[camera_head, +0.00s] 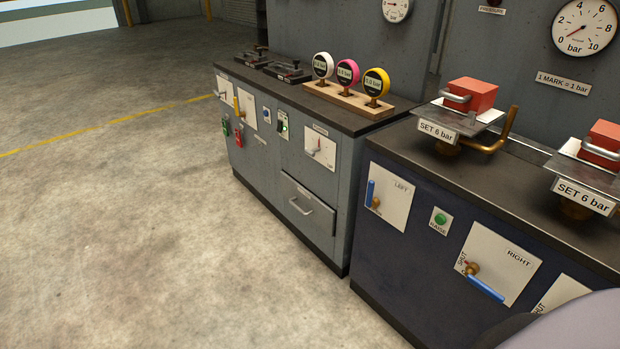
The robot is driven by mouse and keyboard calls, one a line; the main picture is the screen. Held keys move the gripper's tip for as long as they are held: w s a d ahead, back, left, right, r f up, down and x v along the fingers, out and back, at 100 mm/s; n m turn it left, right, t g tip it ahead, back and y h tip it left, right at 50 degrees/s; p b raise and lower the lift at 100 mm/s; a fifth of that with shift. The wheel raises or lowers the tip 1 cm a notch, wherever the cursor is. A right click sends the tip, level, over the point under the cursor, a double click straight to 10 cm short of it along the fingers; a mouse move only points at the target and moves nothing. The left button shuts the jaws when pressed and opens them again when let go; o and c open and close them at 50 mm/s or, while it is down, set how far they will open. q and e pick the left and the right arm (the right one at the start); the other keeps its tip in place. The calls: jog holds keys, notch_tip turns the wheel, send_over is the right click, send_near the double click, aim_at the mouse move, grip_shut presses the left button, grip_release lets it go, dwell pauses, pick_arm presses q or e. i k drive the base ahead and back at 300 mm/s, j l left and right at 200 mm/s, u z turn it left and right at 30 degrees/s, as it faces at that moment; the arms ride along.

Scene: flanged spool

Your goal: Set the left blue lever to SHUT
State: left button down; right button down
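The left blue lever (370,193) is on a white plate (399,208) marked LEFT, on the front of the dark blue cabinet. Its handle stands about upright beside a brass pivot (377,203). I cannot read a SHUT mark on this plate. The right blue lever (486,289) is on a plate (513,272) marked RIGHT. Its handle runs from its brass pivot down and to the right in the picture, roughly along the cabinet front. Small lettering, partly readable as SHUT, is at that plate's left edge. Neither gripper is in view.
A green RAISE button (440,217) sits between the two lever plates. Red blocks (474,94) rest on platforms marked SET 6 bar above the worktop. A grey cabinet (265,160) with a drawer stands to the left. The concrete floor (150,230) on the left is clear.

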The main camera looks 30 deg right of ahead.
aim_at(371, 203)
jog(key=i+u, duration=0.4)
jog(key=i, duration=0.7)
jog(key=i+j+z, duration=0.1)
jog(key=i+z, duration=0.25)
jog(key=i+j+z, duration=0.3)
jog(key=i, duration=0.25)
jog(key=i+j+z, duration=0.15)
jog(key=z, duration=0.25)
jog(key=i+j+z, duration=0.25)
jog(key=z, duration=0.15)
jog(key=i+j+z, duration=0.35)
jog(key=j+z, duration=0.4)
jog(key=i+j+z, duration=0.2)
jog(key=j+z, duration=0.2)
jog(key=j, duration=0.15)
